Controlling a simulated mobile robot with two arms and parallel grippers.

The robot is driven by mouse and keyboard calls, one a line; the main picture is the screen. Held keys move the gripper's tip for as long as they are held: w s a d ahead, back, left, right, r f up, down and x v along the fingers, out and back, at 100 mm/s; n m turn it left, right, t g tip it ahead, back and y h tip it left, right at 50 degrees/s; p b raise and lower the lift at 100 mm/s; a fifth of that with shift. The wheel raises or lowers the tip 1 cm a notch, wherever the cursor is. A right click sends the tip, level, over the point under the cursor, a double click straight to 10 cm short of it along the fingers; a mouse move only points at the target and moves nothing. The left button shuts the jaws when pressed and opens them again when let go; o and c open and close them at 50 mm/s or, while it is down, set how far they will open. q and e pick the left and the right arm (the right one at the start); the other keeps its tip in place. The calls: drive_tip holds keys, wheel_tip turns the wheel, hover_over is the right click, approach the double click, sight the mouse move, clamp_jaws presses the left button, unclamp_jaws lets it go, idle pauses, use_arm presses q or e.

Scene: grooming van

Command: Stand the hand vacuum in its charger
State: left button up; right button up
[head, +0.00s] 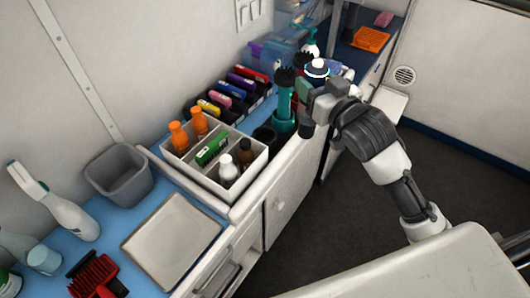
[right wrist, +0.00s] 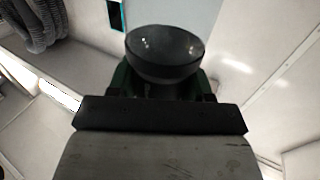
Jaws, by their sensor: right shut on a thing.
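My right gripper (head: 308,97) is shut on a dark green and black thing, which I take to be the hand vacuum (head: 303,87). It is held above the counter's front edge, just right of a teal, black-topped upright thing (head: 284,103). In the right wrist view the hand vacuum's round dark end (right wrist: 165,50) shows beyond the jaws, with green at its sides; the gripper hides the rest. A dark open cup-like holder (head: 265,137) stands left of the gripper. I cannot tell for sure which thing is the charger. My left gripper is not in view.
A white divided caddy (head: 247,172) with bottles stands left of the holder, near a row of coloured boxes (head: 236,90). A grey bin (head: 118,174), a pale tray (head: 172,240) and a red brush (head: 94,276) are nearer. The dark floor (head: 440,170) is clear.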

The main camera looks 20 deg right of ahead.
drive_tip(key=shift+w+d+r, duration=0.35)
drive_tip(key=shift+w, duration=0.1)
drive_tip(key=shift+w+r, duration=0.1)
drive_tip(key=shift+w, duration=0.2)
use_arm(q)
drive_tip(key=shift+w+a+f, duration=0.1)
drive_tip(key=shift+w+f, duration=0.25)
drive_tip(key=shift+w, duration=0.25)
use_arm(e)
drive_tip(key=w+a+f, duration=0.7)
drive_tip(key=a+f, duration=0.2)
drive_tip(key=f, duration=0.1)
drive_tip(key=shift+f, duration=0.25)
drive_tip(key=shift+f, duration=0.15)
drive_tip(key=o, duration=0.9)
drive_tip(key=shift+o, duration=0.2)
